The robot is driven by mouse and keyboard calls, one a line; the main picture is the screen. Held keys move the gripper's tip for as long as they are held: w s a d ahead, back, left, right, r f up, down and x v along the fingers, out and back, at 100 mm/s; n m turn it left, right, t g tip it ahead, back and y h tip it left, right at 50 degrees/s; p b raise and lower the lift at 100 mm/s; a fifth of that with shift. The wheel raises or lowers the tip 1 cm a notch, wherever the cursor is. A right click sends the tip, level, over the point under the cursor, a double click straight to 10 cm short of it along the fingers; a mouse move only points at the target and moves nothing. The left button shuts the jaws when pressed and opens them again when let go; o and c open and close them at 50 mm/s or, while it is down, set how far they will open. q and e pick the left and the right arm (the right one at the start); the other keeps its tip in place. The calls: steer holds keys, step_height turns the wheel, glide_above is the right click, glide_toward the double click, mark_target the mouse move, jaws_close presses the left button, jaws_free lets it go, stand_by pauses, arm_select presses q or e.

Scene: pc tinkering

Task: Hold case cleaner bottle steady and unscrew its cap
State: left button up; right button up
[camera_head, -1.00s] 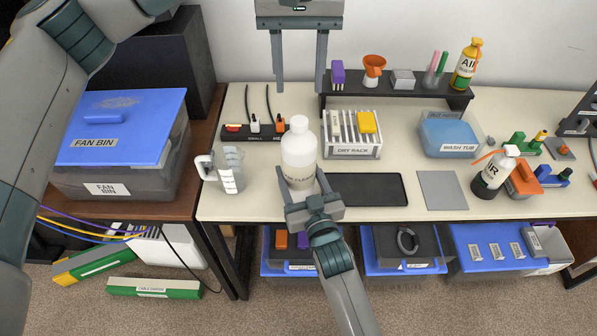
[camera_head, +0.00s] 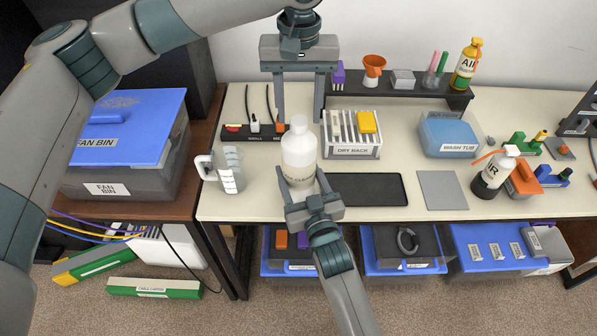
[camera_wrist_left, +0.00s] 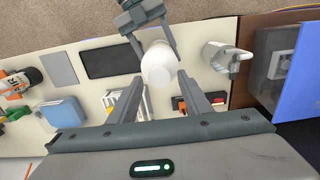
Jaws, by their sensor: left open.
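The white case cleaner bottle (camera_head: 299,160) stands upright near the table's front edge, its white cap (camera_head: 299,124) on top. My right gripper (camera_head: 302,180) reaches in from the front and is shut on the lower body of the bottle, one finger on each side, partly covering the label. My left gripper (camera_head: 299,118) hangs above, open and empty, fingers pointing down on either side of the cap in the head view. In the left wrist view the bottle (camera_wrist_left: 159,66) shows just past the left fingertips (camera_wrist_left: 160,78); no contact with the cap is visible.
A clear measuring jug (camera_head: 228,170) stands left of the bottle. A power strip (camera_head: 250,132) and the dry rack (camera_head: 352,140) lie behind it. A black pad (camera_head: 372,190) and grey pad (camera_head: 443,190) lie to the right. A dark shelf (camera_head: 400,97) spans the back.

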arm_select(q)
steer(key=shift+f, duration=0.75)
steer(key=m, duration=0.9)
steer(key=shift+m, duration=0.4)
steer(key=c, duration=1.1)
steer(key=shift+c, duration=0.2)
